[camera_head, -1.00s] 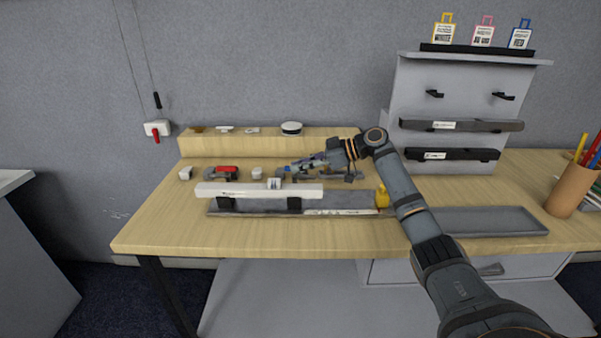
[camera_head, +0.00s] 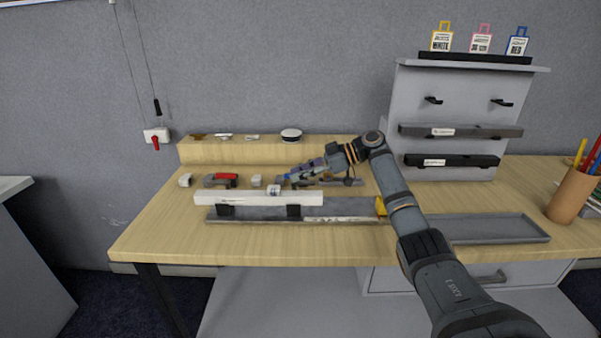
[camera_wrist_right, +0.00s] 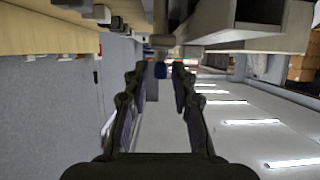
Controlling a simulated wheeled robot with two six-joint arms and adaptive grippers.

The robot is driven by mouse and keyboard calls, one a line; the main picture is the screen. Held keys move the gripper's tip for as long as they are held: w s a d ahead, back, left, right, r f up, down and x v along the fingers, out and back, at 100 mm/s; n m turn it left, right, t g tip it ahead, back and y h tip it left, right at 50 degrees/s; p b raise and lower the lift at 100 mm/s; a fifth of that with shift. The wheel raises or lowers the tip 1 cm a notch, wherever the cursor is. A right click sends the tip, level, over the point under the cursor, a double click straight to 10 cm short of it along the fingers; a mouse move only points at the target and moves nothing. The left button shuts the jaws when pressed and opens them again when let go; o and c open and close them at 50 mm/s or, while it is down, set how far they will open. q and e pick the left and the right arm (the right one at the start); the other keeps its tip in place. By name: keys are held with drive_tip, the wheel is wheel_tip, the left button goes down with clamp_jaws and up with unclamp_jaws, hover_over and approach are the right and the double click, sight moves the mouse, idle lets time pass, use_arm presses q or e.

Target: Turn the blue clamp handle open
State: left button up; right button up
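The blue clamp handle shows as a small blue piece at the fingertips in the head view (camera_head: 281,179), partly hidden by the gripper. My right gripper (camera_head: 292,174) reaches in low from the right, level with the clamp. A clamp with a red handle (camera_head: 227,176) lies farther left. My left gripper is out of view.
A wooden ledge (camera_head: 230,153) runs behind. An empty grey tray (camera_head: 495,228) lies at right.

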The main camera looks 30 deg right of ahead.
drive_tip(key=shift+d+r, duration=0.1)
drive_tip(key=v, duration=1.1)
drive_tip(key=shift+s+d, duration=0.15)
drive_tip(key=shift+d, duration=0.25)
